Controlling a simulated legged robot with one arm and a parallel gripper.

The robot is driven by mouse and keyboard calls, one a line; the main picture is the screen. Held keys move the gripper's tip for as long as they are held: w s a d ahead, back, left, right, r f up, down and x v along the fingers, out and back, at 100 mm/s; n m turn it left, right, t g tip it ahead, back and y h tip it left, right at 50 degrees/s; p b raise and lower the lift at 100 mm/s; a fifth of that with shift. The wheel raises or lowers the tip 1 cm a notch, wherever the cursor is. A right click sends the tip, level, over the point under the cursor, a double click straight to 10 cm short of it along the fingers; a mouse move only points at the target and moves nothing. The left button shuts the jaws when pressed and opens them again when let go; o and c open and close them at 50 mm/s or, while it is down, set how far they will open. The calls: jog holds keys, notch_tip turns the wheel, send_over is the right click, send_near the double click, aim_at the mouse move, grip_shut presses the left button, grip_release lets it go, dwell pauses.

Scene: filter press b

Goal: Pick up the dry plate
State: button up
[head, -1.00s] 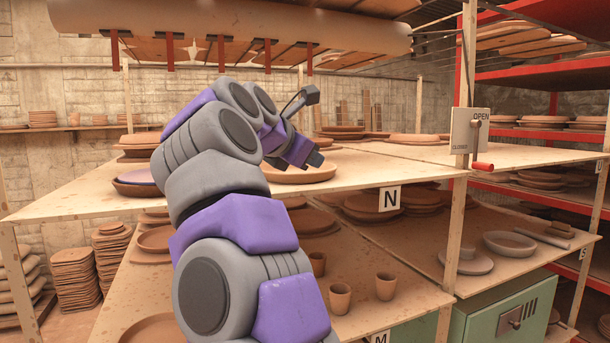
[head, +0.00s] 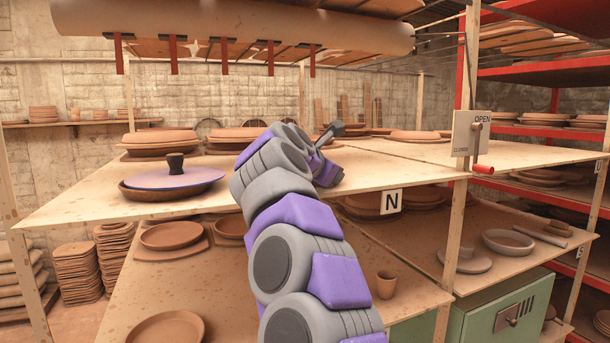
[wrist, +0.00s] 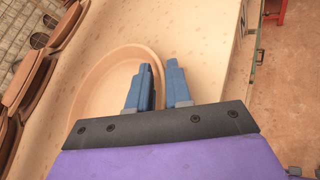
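The dry plate, a round pale clay plate with a raised rim (wrist: 113,76), lies on the upper shelf in the wrist view. My gripper (wrist: 159,64) is over its right side. The two blue fingers are a little apart, one over the inside of the plate and the other just outside the rim, with nothing seen held between them. I cannot tell how far the fingertips are above the rim. In the head view my arm hides the plate and the fingers.
The upper shelf board (head: 80,196) carries a dark pan with a purple lid (head: 174,178) at left and stacked clay plates (head: 160,140) behind. An OPEN/CLOSED lever box (head: 466,134) is on the post at right. A beam with red brackets (head: 230,25) hangs overhead.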

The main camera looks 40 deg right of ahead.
jog(key=shift+a+r, duration=0.15)
jog(key=shift+a, duration=1.15)
jog(key=shift+c, duration=1.1)
jog(key=shift+d, duration=0.1)
grip_shut()
jog(key=shift+d+f, duration=0.2)
jog(key=shift+d, duration=0.65)
